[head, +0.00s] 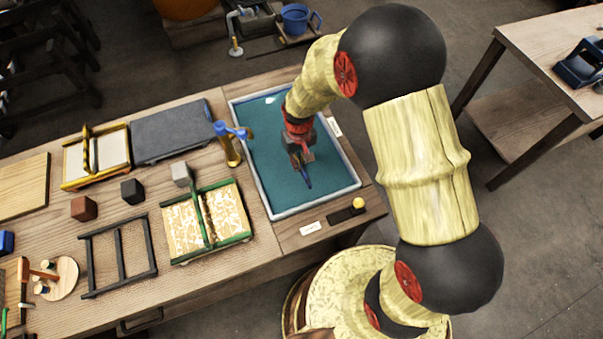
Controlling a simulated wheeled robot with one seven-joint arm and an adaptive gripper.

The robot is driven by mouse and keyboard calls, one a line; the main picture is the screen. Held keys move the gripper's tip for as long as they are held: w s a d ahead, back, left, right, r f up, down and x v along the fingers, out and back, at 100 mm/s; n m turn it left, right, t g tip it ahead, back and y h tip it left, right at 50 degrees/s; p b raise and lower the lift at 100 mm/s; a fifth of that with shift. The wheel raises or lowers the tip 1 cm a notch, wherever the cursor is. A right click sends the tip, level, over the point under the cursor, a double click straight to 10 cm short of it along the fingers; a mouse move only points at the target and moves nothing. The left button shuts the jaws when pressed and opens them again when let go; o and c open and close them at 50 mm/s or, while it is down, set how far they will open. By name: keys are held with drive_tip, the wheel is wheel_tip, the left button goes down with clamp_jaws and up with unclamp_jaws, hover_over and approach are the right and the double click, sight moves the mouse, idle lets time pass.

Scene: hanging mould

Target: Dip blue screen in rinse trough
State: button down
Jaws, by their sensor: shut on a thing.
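The rinse trough (318,202) is a pale-rimmed rectangular basin of teal water, set in the bench at the centre of the head view. My gripper (302,162) is over the middle of the trough, pointing down, and is shut on a dark blue piece (308,182). Only a narrow part of this piece shows, just below the fingers; I take it for part of the blue screen. The rest of the screen is hidden by the gripper or the water, so I cannot tell how deep it sits.
A blue-topped brass post (230,146) stands at the trough's left edge. Left of it are a green-framed screen (176,232), a yellow-framed screen (113,172), a dark slab (170,130), small cubes and a dark open rack (121,255). A yellow knob (358,204) sits in front.

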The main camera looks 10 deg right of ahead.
drive_tip(key=shift+w+a, duration=0.1)
drive_tip(key=shift+w, duration=0.45)
drive_tip(key=shift+s, duration=0.1)
drive_tip(key=shift+s+d+p, duration=0.15)
drive_tip(key=shift+s+p, duration=0.05)
drive_tip(key=shift+s, duration=0.55)
drive_tip(key=shift+s+d+p, duration=0.15)
drive_tip(key=shift+s, duration=0.55)
drive_tip(key=shift+w, duration=0.1)
drive_tip(key=shift+w+a, duration=0.15)
drive_tip(key=shift+w, duration=0.55)
drive_tip(key=shift+w+a, duration=0.15)
drive_tip(key=shift+w, duration=0.55)
drive_tip(key=shift+s, duration=0.1)
drive_tip(key=shift+s+d, duration=0.15)
drive_tip(key=shift+s, duration=0.55)
drive_tip(key=shift+s+d, duration=0.15)
drive_tip(key=shift+s, duration=0.55)
